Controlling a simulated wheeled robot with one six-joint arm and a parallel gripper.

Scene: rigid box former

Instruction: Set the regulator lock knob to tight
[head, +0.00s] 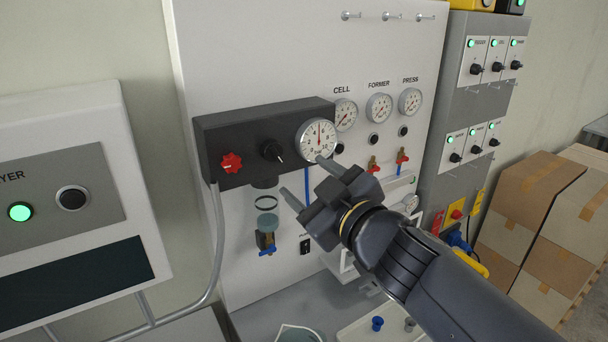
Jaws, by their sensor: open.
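The regulator is a black box (215,150) on the white panel. On its face are a red lobed knob (231,162) at the left, a black knob (272,151) with a white pointer line slanting down to the right, and a round white gauge (317,139) at the right. I see no readable label telling which is the lock knob or where tight lies. My gripper (306,179) is open and empty, its two fingers pointing up-left. In the picture it is below the gauge and right of both knobs, apparently apart from them. Its depth from the panel is hard to judge.
A clear bowl with a blue-handled valve (266,242) hangs below the regulator. Three gauges (379,107) and red-handled valves (373,165) are to the right. A grey switch box (487,70) and cardboard boxes (545,210) stand farther right. A dryer panel (70,200) is at left.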

